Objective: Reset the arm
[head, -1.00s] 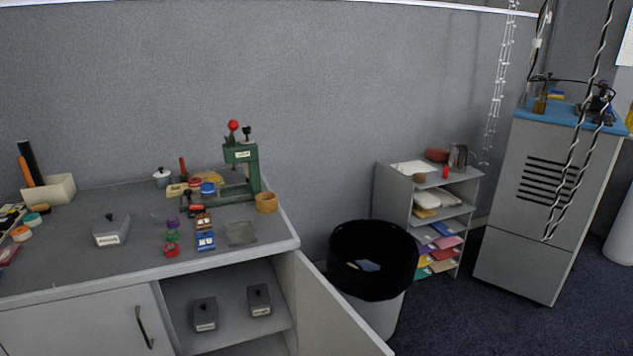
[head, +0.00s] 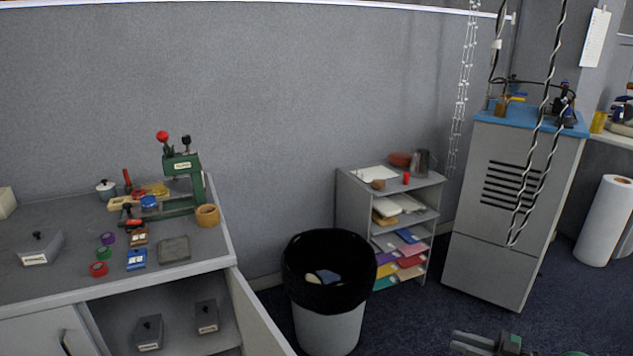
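My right gripper (head: 488,344) shows only in part at the bottom edge of the head view, right of centre, over the dark blue carpet. It is dark with green bits. Most of it is cut off by the frame, so I cannot tell whether it is open or shut. It is apart from the furniture in the picture. My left gripper is not in view.
A grey workbench (head: 70,282) with a green press (head: 184,180) and small items stands left, its cabinet door (head: 255,312) open. A black-lined bin (head: 328,258), a shelf unit (head: 352,212) and a grey cabinet (head: 489,262) stand rightward. Carpet (head: 420,315) is clear.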

